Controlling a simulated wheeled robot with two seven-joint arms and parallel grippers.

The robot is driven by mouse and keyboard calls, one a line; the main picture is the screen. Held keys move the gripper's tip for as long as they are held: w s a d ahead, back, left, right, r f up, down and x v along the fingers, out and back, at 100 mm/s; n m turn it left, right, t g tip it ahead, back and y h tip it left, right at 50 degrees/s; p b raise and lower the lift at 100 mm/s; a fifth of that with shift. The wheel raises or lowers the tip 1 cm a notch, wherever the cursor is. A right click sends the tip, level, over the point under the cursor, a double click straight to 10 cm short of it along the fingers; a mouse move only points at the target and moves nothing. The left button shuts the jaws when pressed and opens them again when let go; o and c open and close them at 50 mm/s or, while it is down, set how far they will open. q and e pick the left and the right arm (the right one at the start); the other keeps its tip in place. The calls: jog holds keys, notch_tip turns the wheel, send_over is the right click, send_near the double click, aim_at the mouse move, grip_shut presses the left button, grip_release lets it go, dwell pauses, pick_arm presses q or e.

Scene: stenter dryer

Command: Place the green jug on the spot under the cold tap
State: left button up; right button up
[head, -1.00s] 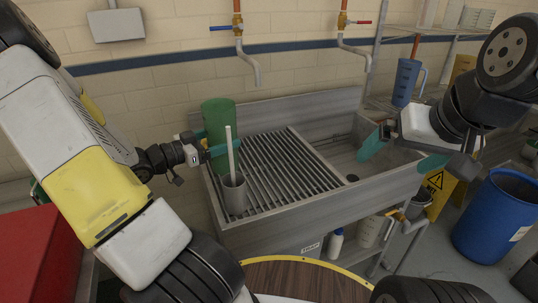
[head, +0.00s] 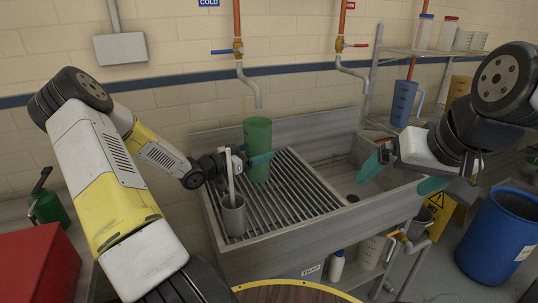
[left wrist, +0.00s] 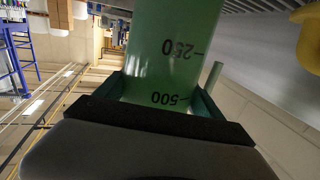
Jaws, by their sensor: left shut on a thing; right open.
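The green jug (head: 257,136) is upright at the back of the slatted drainer, almost directly below the spout of the cold tap (head: 250,82). This tap has a blue lever and a COLD sign above it. My left gripper (head: 250,163) is shut on the jug from the left. In the left wrist view the jug (left wrist: 172,50) fills the jaws, with its volume marks showing. I cannot tell whether its base touches the slats. The marked spot is not visible. My right gripper (head: 405,172) is open and empty over the sink basin.
A grey cup (head: 234,216) with a pale stick stands on the drainer (head: 300,200), in front of my left gripper. The hot tap (head: 345,52) with a red lever is to the right. A blue jug (head: 403,104) stands on the shelf. A blue barrel (head: 494,240) is at right.

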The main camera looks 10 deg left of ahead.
pick_arm(q)
jog(key=shift+w+d+f, duration=0.1)
jog(key=shift+f, duration=0.8)
jog(key=shift+w+d+f, duration=0.1)
jog(key=shift+f, duration=0.75)
jog(key=shift+f, duration=0.2)
jog(key=o, duration=1.4)
jog(key=shift+o, duration=0.2)
jog(key=shift+r, duration=0.1)
jog(key=shift+s+a+r, duration=0.1)
jog(key=shift+a, duration=0.15)
jog(key=v, duration=1.1)
jog(key=shift+s, duration=0.25)
jog(key=shift+a, duration=0.1)
